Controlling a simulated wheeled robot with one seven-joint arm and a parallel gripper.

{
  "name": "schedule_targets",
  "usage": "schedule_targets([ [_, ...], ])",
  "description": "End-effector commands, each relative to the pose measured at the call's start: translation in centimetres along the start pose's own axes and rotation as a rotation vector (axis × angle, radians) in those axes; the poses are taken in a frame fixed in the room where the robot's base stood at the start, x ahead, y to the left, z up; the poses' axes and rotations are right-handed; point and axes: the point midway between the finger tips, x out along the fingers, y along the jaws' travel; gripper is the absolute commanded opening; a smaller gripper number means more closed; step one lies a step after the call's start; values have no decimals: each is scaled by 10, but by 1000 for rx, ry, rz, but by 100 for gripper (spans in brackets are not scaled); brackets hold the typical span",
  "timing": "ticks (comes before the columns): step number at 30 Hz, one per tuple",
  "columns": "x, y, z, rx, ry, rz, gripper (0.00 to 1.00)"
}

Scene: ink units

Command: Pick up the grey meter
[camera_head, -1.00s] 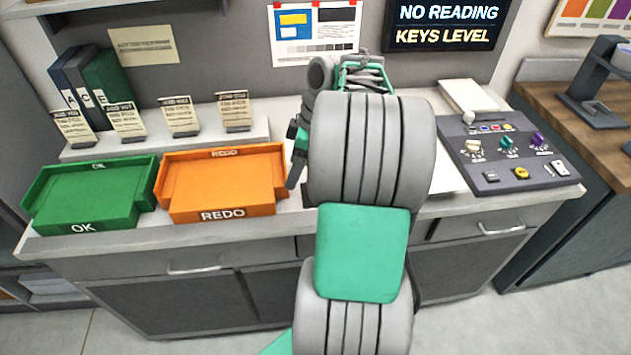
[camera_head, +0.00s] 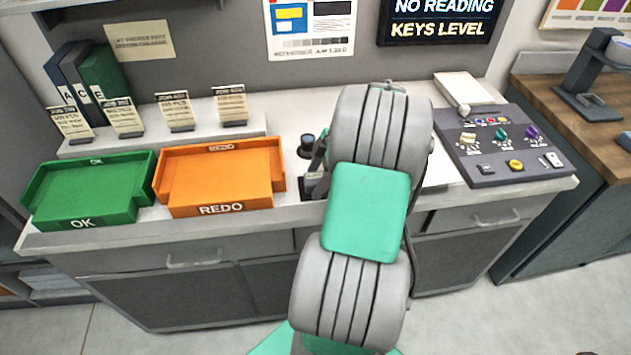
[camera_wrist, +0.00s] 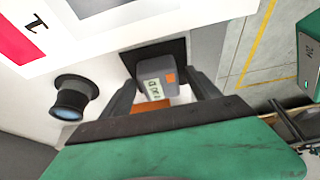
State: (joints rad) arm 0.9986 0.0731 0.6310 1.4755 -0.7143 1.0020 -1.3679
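My gripper (camera_wrist: 161,80) is open, one finger on each side of the meter, with gaps visible between fingers and meter. I cannot tell how far the fingertips reach down beside it. In the head view my arm covers most of this spot.
A black loupe-like cylinder (camera_wrist: 73,97) stands left of my fingers in the wrist view; it also shows in the head view (camera_head: 307,145). The orange REDO tray (camera_head: 222,175) and green OK tray (camera_head: 88,190) stand left. A control panel (camera_head: 505,145) is at right.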

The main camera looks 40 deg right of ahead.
Motion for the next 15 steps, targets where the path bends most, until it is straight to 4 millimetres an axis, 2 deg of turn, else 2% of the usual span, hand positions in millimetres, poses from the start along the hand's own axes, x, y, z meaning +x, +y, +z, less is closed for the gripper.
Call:
schedule_targets([
  [2,0,0,0,0,0,0,64],
  [15,0,0,0,0,0,0,28],
])
